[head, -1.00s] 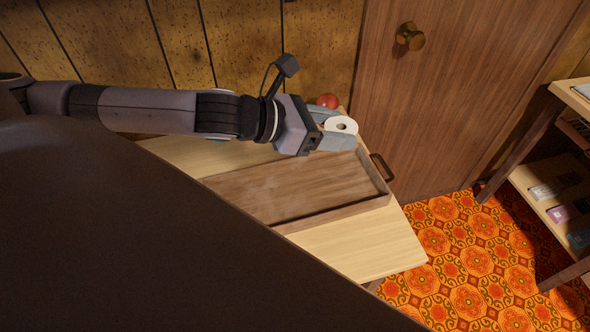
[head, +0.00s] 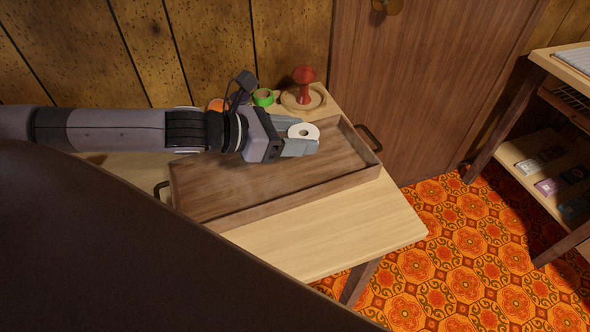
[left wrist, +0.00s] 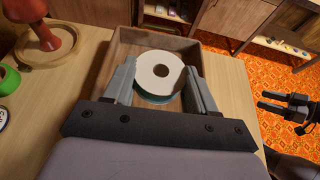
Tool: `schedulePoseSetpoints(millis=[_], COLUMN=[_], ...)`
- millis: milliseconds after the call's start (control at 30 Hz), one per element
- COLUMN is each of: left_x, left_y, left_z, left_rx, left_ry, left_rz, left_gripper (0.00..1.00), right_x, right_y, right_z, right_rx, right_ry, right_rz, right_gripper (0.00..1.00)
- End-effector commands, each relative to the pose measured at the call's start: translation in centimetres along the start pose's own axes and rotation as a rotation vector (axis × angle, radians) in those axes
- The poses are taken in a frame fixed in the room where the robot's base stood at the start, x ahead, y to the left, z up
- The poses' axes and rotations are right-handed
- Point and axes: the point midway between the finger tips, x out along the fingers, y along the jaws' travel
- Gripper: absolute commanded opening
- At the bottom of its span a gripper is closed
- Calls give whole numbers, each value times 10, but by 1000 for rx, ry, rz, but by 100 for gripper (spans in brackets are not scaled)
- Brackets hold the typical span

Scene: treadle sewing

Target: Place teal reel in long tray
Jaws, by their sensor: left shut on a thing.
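The teal reel has a white top face with a dark centre hole (head: 294,128); a teal edge shows below it in the left wrist view (left wrist: 153,99). My left gripper (head: 300,144) is shut on the reel, with one finger on each side. It holds the reel above the long tray, near its back wall in the head view. The long wooden tray (head: 235,188) lies on the pale table, and its visible floor is bare. My right gripper (left wrist: 266,101) shows at the right of the left wrist view, empty, its fingers apart.
A red mushroom-shaped thing on a round wooden base (head: 303,90) stands behind the tray. A green ring (head: 263,97) and an orange thing (head: 215,105) are beside it. The table's front strip (head: 330,235) is clear. A shelf (head: 555,180) stands at the right.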

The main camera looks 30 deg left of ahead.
Motion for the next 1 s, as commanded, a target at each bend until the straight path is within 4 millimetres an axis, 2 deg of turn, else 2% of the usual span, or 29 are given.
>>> schedulePoseSetpoints(millis=[33, 267, 500, 967, 1000], left_x=[6, 12, 24, 26, 26], left_y=[0, 0, 0, 0, 0], left_z=[-14, -28, -57, -63, -62], left_rx=[-2, 1, -1, 0, 0], left_ry=[0, -1, -1, -1, 0], left_rz=[-1, 0, -1, 1, 1], left_gripper=[27, 27, 27, 27, 69], right_x=[5, 8, 17, 18, 18], right_y=[0, 2, 4, 3, 3], right_z=[5, 4, 15, 16, 15], right_rx=[0, -9, -8, -1, -1], right_ry=[2, 10, 10, 12, 12], right_rz=[-3, -4, -2, 0, 0], right_gripper=[59, 59, 59, 59, 59])
